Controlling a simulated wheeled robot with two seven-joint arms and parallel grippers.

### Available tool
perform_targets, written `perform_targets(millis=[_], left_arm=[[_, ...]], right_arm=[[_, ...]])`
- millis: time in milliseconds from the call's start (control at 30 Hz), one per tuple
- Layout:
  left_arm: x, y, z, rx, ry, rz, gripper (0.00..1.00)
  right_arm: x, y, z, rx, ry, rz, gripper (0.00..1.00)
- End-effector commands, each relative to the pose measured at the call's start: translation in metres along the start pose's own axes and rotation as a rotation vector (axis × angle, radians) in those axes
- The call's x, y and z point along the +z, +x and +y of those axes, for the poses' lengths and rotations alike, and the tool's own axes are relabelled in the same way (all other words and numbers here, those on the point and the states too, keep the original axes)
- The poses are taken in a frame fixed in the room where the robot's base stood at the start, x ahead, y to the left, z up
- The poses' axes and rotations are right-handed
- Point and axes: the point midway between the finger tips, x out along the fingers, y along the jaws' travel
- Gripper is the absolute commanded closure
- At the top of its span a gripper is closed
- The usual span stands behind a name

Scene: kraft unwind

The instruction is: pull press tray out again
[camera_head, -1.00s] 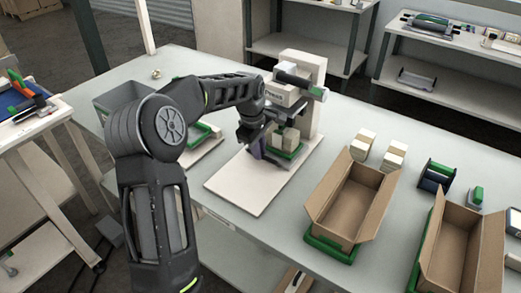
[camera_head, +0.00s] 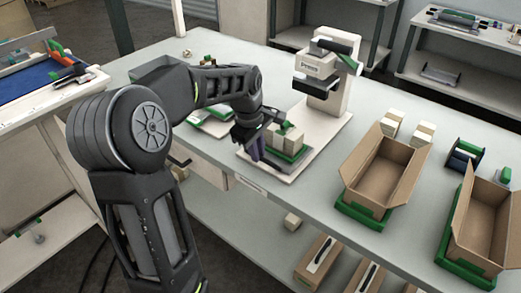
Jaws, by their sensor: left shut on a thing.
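The press (camera_head: 327,75) stands upright on its white base plate (camera_head: 275,172) on the table. The green press tray (camera_head: 287,152) carries pale blocks (camera_head: 284,139) with a green piece on top. It lies on the front part of the base plate, apart from the press head. My left gripper (camera_head: 256,151) is at the tray's left front side, shut on the tray, though its fingertips are partly hidden by the hand and the tray edge. My right gripper is not in view.
Two open cardboard boxes (camera_head: 390,163) on green trays stand to the right. Small pale blocks (camera_head: 424,133) and a dark-and-green holder (camera_head: 464,155) lie behind them. Another green-edged tray (camera_head: 208,121) lies left of the press. Some bare table shows between press and boxes.

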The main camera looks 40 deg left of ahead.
Motion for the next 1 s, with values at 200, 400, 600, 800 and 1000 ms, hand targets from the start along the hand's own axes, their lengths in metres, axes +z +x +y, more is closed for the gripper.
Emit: perform_targets(millis=[200, 400, 600, 800, 1000], left_arm=[[-0.001, -0.001, 0.0, 0.002, -0.001, 0.001, 1.0], [-0.001, -0.001, 0.0, 0.002, 0.0, 0.001, 0.81], [0.0, -0.001, 0.0, 0.001, 0.0, 0.001, 0.66], [0.0, -0.001, 0.0, 0.001, 0.0, 0.001, 0.66], [0.0, -0.011, 0.001, 0.004, 0.001, 0.001, 0.66]], right_arm=[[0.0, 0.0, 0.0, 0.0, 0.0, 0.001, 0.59], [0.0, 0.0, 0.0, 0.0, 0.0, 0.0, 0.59], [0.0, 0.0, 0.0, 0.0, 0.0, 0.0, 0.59], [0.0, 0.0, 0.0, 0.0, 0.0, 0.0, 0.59], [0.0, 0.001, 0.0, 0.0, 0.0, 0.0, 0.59]])
